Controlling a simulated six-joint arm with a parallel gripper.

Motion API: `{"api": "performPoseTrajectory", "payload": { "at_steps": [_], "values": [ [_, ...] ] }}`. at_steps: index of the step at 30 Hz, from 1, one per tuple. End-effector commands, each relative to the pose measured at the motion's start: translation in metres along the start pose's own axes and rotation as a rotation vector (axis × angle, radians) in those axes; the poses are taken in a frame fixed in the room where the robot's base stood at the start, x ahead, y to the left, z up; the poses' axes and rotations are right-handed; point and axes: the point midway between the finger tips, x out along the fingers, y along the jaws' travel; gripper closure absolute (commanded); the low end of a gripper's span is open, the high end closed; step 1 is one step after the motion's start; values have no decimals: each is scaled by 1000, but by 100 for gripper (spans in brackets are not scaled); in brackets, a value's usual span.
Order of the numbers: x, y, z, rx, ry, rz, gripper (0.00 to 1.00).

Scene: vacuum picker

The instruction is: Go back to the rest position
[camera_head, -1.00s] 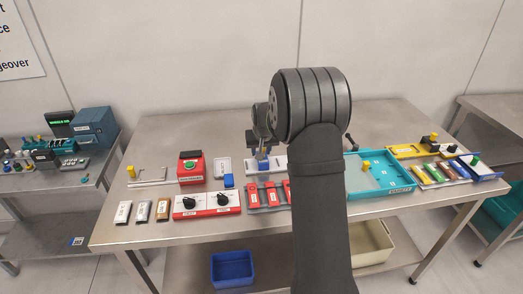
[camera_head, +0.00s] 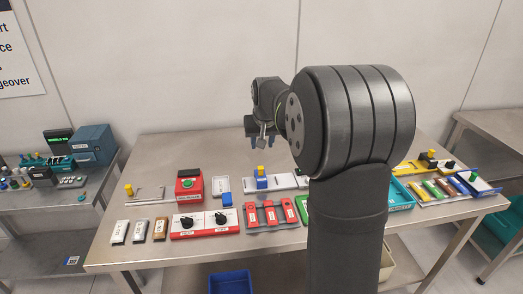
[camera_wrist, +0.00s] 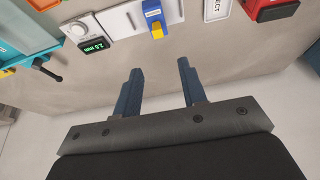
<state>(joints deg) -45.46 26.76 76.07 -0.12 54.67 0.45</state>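My gripper (camera_head: 264,141) is raised above the metal table (camera_head: 160,150), over its back middle part. In the wrist view my gripper (camera_wrist: 159,85) has its two blue-grey fingers well apart with nothing between them. A blue block with a yellow top (camera_head: 262,177) sits on a white rail fixture (camera_head: 285,181) below my gripper. The block also shows in the wrist view (camera_wrist: 153,14), beyond the fingertips and apart from them. My arm hides part of the table's right half.
A red box with a green button (camera_head: 189,185), a red two-knob panel (camera_head: 203,223) and a red-block holder (camera_head: 270,214) stand on the table. A teal tray (camera_head: 402,196) and a yellow tray (camera_head: 405,167) are at right. The air above the table's left is free.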

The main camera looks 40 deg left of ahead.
Motion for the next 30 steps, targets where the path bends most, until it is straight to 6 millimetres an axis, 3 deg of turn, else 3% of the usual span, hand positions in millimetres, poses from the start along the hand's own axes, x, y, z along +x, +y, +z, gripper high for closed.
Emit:
{"api": "performPoseTrajectory", "payload": {
  "at_steps": [6, 17, 30],
  "values": [
    [-8, 0, 0, 0, 1, 0, 62],
    [-1, 0, 0, 0, -2, 0, 62],
    [76, 1, 1, 0, -3, 1, 62]
  ]
}}
